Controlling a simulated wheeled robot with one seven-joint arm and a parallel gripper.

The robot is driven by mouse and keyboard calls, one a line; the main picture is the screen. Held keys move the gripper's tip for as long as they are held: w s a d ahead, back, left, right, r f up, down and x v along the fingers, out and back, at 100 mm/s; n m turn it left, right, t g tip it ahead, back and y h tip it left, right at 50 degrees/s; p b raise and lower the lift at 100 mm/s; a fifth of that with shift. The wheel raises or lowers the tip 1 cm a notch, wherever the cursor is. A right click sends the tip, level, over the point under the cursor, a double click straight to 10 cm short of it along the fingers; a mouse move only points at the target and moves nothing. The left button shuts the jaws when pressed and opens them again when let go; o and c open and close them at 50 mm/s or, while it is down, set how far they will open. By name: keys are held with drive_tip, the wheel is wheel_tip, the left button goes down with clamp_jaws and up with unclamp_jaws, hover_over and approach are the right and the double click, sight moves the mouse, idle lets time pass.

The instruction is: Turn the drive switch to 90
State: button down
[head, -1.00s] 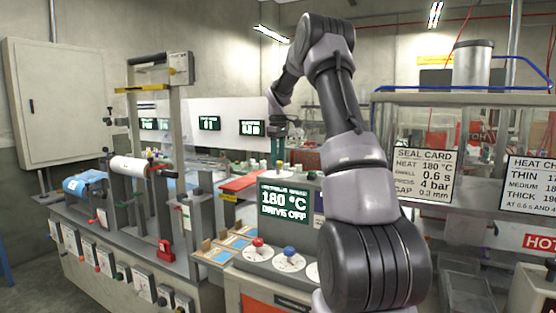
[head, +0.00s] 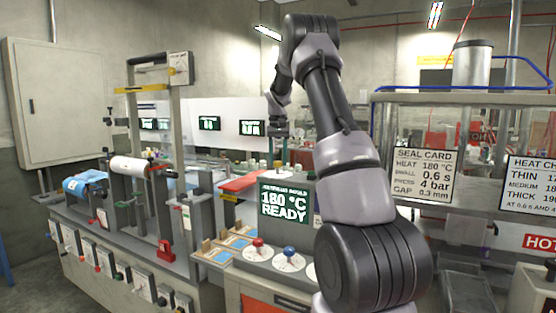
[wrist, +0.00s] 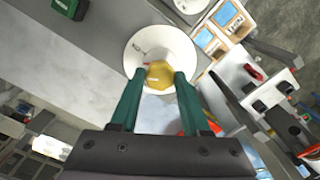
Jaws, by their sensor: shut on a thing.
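The drive switch looks to be the yellow knob (wrist: 159,74) on a round white dial (wrist: 180,43) in the wrist view. My gripper (wrist: 161,80) has its two green fingers shut on the knob, one on each side. The dial has small dark marks that are too small to read, so the knob's angle cannot be told. In the head view, my gripper (head: 279,150) is behind the display (head: 284,203), and the knob is hard to make out there. The display reads "180 °C" and "READY".
Red (head: 258,242) and blue (head: 289,250) knobs stand on white dials in front of the display. A seal card (head: 423,173) hangs on the right. Rollers and a tall frame (head: 180,70) stand left. In the wrist view, a green box (wrist: 70,8) lies top left.

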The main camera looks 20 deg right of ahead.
drive_tip(key=m, duration=0.6)
drive_tip(key=shift+m, duration=0.3)
idle(0.4)
drive_tip(key=shift+c, duration=1.9)
unclamp_jaws()
drive_tip(key=shift+r, duration=0.15)
wheel_tip(320, 180, up, 10)
drive_tip(key=shift+r, duration=0.25)
drive_tip(key=shift+r, duration=0.1)
